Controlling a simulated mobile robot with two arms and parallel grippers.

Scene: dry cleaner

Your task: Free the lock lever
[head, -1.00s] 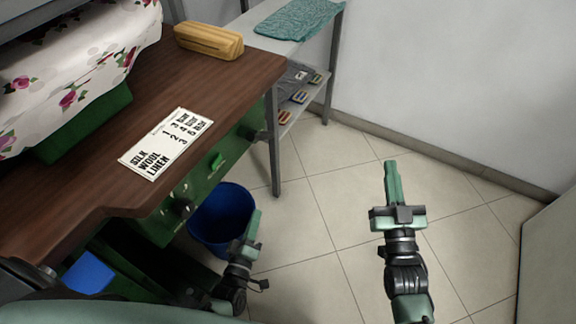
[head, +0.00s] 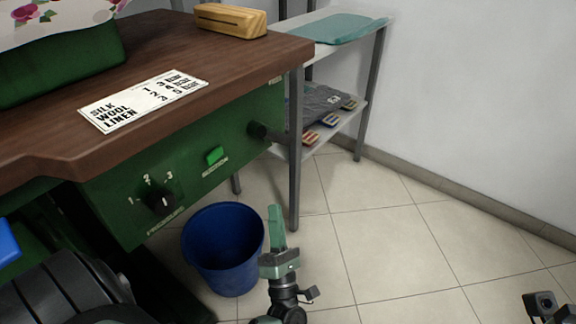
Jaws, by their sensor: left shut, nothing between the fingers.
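The green machine front (head: 225,185) under the brown worktop carries the controls. A black dial (head: 160,200) with marks 1, 2 and 3 is at its left. A green switch (head: 215,156) is in the middle. A dark knob or lever end (head: 258,131) sticks out near the right end; I cannot tell if this is the lock lever. My left gripper (head: 277,226) is shut and empty, pointing up, in front of and below the panel's right end. A dark part of my right arm shows at the bottom right corner; its fingers are out of view.
A blue bucket (head: 222,252) stands on the floor under the panel, left of my left gripper. A card (head: 145,100) and a wooden block (head: 230,20) lie on the worktop (head: 60,140). A grey shelf (head: 295,185) stands behind. The tiled floor at right is clear.

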